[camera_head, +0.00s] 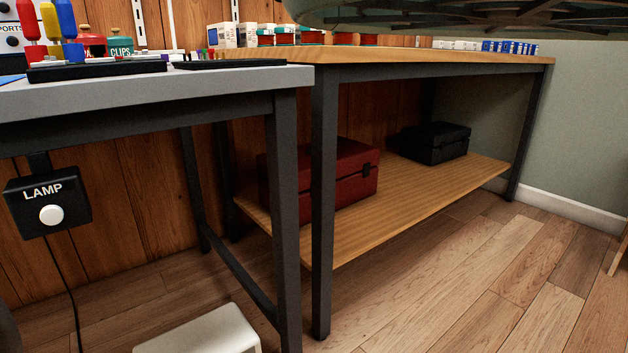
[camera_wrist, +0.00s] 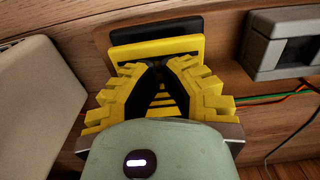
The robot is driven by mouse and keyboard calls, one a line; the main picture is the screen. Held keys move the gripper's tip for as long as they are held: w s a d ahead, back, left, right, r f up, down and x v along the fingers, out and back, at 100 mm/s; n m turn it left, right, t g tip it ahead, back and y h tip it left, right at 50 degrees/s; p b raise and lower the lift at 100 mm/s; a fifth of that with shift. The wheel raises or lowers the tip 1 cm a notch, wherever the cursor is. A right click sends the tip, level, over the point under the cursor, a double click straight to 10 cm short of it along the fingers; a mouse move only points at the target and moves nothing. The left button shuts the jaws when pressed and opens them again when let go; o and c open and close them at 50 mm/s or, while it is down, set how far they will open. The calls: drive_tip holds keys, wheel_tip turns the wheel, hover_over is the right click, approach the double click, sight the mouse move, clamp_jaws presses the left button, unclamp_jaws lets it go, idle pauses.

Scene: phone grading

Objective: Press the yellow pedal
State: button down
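The yellow pedal (camera_wrist: 158,47) shows in the wrist view, a yellow plate with a black part behind it, near a wooden wall. My gripper (camera_wrist: 157,68) has yellow stepped fingers with black inner faces. Its fingertips come together just in front of the pedal's plate, with nothing seen between them. Black and yellow stripes show in the gap between the fingers. The fingers hide the lower part of the pedal, and I cannot tell whether the tips touch it. Neither the pedal nor my gripper shows in the head view.
In the wrist view, a grey housing (camera_wrist: 272,47) stands right of the pedal, with green and orange wires below it. A pale box (camera_wrist: 37,100) is on the left. The head view shows a grey table (camera_head: 170,90) with a LAMP button box (camera_head: 48,203) and a wooden shelf bench (camera_head: 410,205).

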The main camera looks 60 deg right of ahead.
drive_tip(key=shift+r+p, duration=3.7)
drive_tip(key=shift+r, duration=0.2)
